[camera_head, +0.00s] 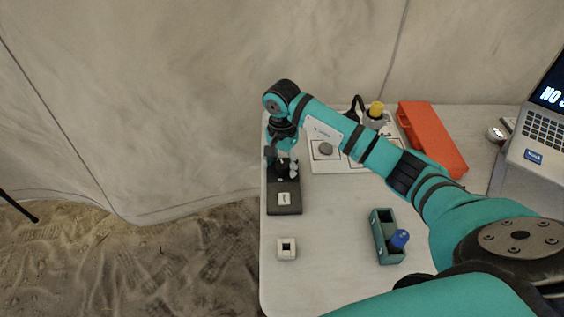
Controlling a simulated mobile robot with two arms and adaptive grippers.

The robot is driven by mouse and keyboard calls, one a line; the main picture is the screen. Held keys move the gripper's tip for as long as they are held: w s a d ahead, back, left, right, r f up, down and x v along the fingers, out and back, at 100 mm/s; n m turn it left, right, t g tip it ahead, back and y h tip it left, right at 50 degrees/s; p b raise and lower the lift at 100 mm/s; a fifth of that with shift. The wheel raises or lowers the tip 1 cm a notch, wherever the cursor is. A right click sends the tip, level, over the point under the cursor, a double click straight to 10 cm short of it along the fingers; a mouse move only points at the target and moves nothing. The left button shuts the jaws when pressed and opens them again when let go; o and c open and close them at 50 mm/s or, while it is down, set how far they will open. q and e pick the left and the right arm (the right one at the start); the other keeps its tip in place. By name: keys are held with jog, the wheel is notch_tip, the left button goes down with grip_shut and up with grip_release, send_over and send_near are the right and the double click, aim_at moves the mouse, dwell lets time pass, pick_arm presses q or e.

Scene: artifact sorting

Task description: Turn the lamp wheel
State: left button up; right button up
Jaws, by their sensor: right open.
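A dark flat device (285,208) with a white label lies near the left edge of the table. It may be the lamp base, but I cannot make out a wheel on it. My right gripper (284,172) points down over the far end of this device. It is open, and its fingers are close to small whitish parts there. Whether they touch is too small to tell. The gripper and wrist partly hide the far end of the device. My left gripper is not in view.
The white table (335,225) holds a small white square block (287,252), a green two-part holder (387,250) with a blue-topped item (399,239), a white mat (322,166), a yellow-topped item (376,108), an orange case (432,138) and a laptop (540,140). My right arm crosses above.

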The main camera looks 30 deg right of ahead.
jog(key=c, duration=1.2)
jog(key=shift+o, duration=0.2)
